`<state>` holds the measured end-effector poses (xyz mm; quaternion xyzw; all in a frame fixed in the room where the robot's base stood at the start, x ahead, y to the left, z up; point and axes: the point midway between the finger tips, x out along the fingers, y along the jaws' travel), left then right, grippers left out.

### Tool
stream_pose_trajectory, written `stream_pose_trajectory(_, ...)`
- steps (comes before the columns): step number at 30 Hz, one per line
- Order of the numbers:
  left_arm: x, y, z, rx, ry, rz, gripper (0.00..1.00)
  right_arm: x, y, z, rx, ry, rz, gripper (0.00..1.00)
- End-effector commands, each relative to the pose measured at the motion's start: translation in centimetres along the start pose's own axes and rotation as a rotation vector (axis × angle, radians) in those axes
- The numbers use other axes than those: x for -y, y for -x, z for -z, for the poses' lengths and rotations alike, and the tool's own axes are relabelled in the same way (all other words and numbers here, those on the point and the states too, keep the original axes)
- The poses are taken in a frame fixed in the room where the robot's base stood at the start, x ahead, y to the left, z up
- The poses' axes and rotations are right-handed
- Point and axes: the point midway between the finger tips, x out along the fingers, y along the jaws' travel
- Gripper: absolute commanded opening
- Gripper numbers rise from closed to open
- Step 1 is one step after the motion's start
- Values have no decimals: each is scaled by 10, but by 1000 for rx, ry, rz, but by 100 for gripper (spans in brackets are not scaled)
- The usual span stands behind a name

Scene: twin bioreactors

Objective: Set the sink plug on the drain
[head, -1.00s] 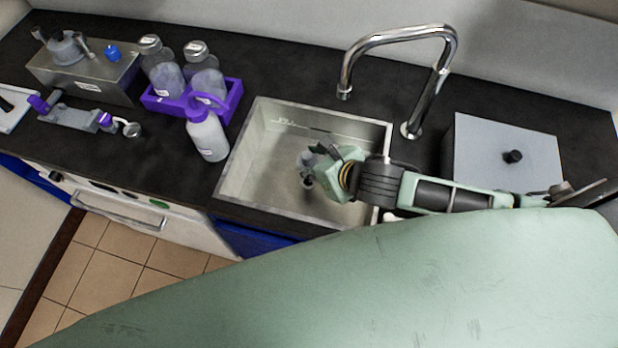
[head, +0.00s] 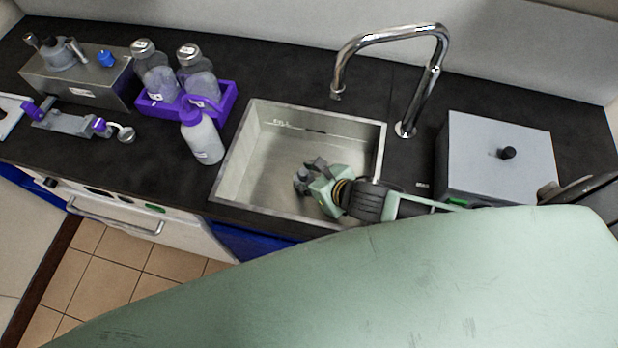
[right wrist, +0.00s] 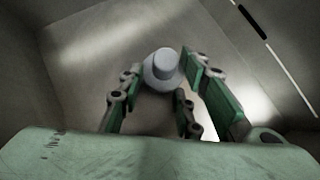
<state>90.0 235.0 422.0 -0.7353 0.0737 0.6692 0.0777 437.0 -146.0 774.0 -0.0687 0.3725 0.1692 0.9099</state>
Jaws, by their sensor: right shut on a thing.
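The sink plug (right wrist: 162,70) is a grey round piece with a raised knob, seen in the right wrist view between my finger pads. My right gripper (right wrist: 165,82) is shut on it. In the head view my right gripper (head: 308,178) reaches down into the steel sink (head: 262,165), low over its floor towards the front. From above, the fingers largely cover the plug. I cannot make out the drain in either current view; the gripper and plug may hide it. I cannot tell whether the plug touches the sink floor. My left gripper does not show.
A chrome faucet (head: 425,85) arches over the sink's back right. A grey lidded box (head: 495,155) stands right of it. A wash bottle (head: 203,140) and a purple rack (head: 225,98) with bottles stand left of the sink. Sink walls surround my gripper.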

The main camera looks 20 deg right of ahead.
Motion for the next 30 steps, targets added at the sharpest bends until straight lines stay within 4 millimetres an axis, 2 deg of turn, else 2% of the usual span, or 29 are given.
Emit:
stream_pose_trajectory(9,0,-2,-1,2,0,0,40,0,-5,5,1,0,1,2)
stream_pose_trajectory(10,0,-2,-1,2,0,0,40,0,-5,5,0,0,1,33)
stream_pose_trajectory(17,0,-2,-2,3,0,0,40,0,-5,5,0,0,1,53)
stream_pose_trajectory(26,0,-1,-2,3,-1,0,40,0,-4,4,0,0,1,53)
stream_pose_trajectory(30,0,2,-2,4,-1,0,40,0,4,-4,2,-2,-1,53)
